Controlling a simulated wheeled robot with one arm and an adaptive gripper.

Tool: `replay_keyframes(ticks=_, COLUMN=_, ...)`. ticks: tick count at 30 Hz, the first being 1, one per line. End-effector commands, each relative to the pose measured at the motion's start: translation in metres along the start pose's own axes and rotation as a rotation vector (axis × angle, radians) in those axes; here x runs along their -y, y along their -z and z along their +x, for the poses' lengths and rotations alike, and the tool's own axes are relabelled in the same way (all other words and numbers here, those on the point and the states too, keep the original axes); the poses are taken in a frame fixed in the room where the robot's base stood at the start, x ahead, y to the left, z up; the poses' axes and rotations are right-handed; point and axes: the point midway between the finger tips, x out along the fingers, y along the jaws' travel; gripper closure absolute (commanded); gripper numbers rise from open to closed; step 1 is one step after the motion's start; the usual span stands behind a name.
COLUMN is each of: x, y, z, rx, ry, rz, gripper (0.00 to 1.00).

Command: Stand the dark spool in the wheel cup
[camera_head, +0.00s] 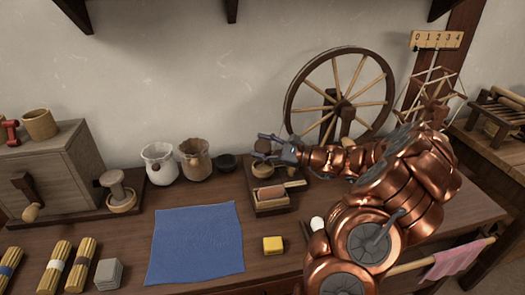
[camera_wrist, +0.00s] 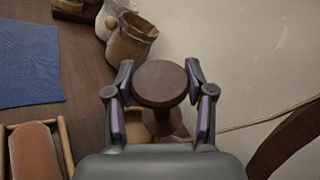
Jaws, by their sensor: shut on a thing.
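The dark spool (camera_head: 263,146) is held in my gripper (camera_head: 268,147) above the back of the table, in front of the wall. In the wrist view the spool (camera_wrist: 160,83) shows its round brown top flange between the two fingers (camera_wrist: 160,95), with its narrower shaft below. It looks roughly upright. The spinning wheel (camera_head: 340,92) stands to the right, behind my arm.
The blue cloth (camera_head: 195,243) lies flat.

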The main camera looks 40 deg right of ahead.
Motion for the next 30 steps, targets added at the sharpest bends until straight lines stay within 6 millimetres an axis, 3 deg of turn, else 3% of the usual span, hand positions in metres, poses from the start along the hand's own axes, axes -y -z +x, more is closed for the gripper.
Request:
replay_keyframes(ticks=3, x=-0.0059, y=0.0099, z=-0.0003, rx=0.0, ry=0.001, rz=0.0, gripper=0.87)
replay_keyframes(ticks=20, x=-0.0102, y=0.0164, z=-0.0001, rx=-0.001, ry=0.0, rz=-0.003, gripper=0.87)
replay_keyframes(ticks=21, x=-0.0101, y=0.0163, z=-0.0002, rx=-0.001, ry=0.0, rz=-0.003, gripper=0.45)
replay_keyframes(ticks=27, x=-0.01, y=0.0161, z=-0.0003, rx=-0.001, ry=0.0, rz=-0.003, gripper=0.24)
replay_keyframes(ticks=30, x=-0.0099, y=0.0161, z=-0.0003, rx=-0.001, ry=0.001, rz=-0.003, gripper=0.22)
